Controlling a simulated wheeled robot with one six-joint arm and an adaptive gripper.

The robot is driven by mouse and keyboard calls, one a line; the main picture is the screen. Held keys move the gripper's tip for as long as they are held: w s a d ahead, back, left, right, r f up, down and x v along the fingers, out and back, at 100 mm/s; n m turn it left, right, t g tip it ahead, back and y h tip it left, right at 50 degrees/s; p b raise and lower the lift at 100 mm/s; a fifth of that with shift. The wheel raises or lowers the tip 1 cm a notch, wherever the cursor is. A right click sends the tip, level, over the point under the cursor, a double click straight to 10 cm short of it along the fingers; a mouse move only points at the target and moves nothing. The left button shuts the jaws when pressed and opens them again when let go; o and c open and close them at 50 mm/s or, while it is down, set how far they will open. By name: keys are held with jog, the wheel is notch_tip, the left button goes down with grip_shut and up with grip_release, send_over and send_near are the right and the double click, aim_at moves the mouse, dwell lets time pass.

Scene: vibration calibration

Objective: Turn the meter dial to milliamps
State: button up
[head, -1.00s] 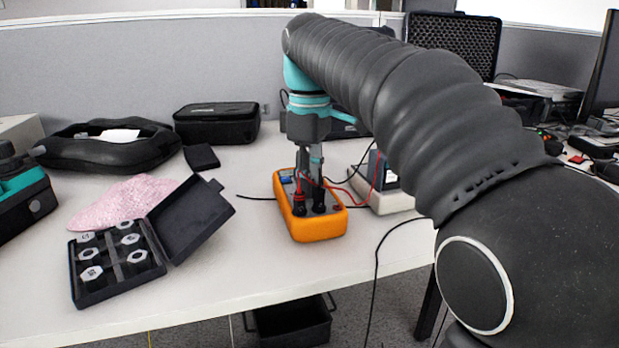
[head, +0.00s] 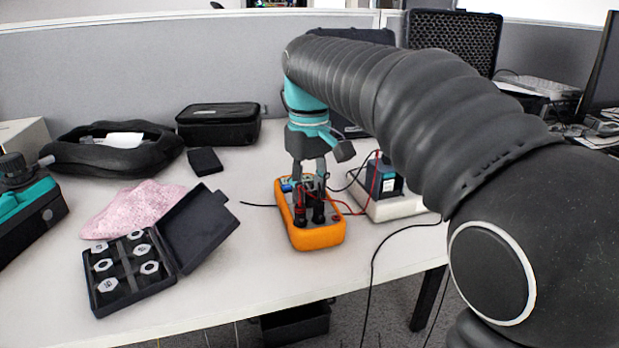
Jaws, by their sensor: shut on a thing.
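The orange multimeter (head: 318,238) lies on the white table in the middle of the head view. Black and red test leads are plugged into its near end. My gripper (head: 308,177) points down over the meter's far part, its fingers shut on the meter dial. The dial itself is hidden by the fingers and plugs, so its setting cannot be read. A small part of a blue-lit or blue-marked area (head: 286,187) shows at the meter's far left edge.
An open black case with several hex weights (head: 164,285) and a pink cloth (head: 130,205) lie to the left. A white-based device (head: 400,208) stands close at the meter's right, with cables between. Black cases (head: 218,125) stand at the back. Table in front of the meter is clear.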

aim_at(309, 192)
jog(key=shift+m+p, duration=0.5)
jog(key=shift+m, duration=0.4)
jog(key=shift+f, duration=0.1)
jog(key=o, duration=1.2)
notch_tip(309, 192, up, 12)
jog(key=shift+r, duration=0.1)
